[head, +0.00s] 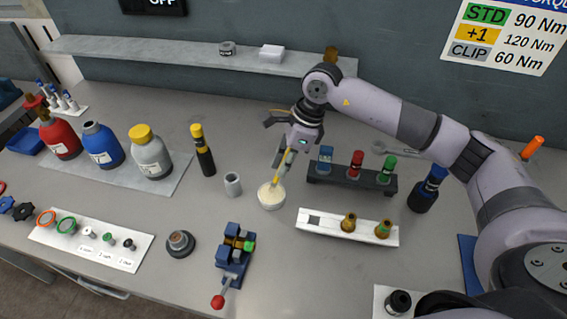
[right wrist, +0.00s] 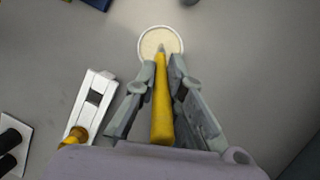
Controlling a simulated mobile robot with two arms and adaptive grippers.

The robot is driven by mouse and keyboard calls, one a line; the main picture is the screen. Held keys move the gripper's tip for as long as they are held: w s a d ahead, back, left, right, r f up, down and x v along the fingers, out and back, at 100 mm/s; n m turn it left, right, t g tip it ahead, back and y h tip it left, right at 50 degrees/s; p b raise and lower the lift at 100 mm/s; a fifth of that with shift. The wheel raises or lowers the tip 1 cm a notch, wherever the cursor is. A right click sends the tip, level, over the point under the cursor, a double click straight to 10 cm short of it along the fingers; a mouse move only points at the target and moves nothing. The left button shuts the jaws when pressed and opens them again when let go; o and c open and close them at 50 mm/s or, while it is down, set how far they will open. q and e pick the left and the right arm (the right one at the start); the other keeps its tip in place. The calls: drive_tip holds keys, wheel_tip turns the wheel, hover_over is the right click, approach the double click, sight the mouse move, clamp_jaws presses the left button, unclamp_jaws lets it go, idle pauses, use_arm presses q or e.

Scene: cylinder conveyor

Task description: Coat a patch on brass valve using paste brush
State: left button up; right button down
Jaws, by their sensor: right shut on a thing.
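My right gripper (head: 288,158) is shut on the paste brush (head: 283,170), which has a yellow handle. The brush points down into a round white dish of cream paste (head: 271,204). In the right wrist view the brush (right wrist: 162,112) lies between the fingers of the gripper (right wrist: 162,76), its tip over the paste in the dish (right wrist: 160,31). A blue vise (head: 232,262) holds a small brass and green part. My left gripper is out of view.
A grey cup (head: 233,184) stands left of the dish, and a black bottle with a yellow cap (head: 203,152) behind it. A dark rack (head: 340,181) with coloured-top items is to the right. Bare table lies between the dish and the vise.

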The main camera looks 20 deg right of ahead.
drive_tip(key=shift+f+b, duration=0.35)
drive_tip(key=shift+f, duration=0.05)
drive_tip(key=shift+s+f+b, duration=0.1)
drive_tip(key=shift+f+b, duration=0.05)
drive_tip(key=shift+b, duration=0.2)
idle(1.8)
drive_tip(key=shift+r+p, duration=0.45)
drive_tip(key=shift+r, duration=0.35)
drive_tip(key=shift+r+p, duration=1.15)
drive_tip(key=shift+r, duration=1.65)
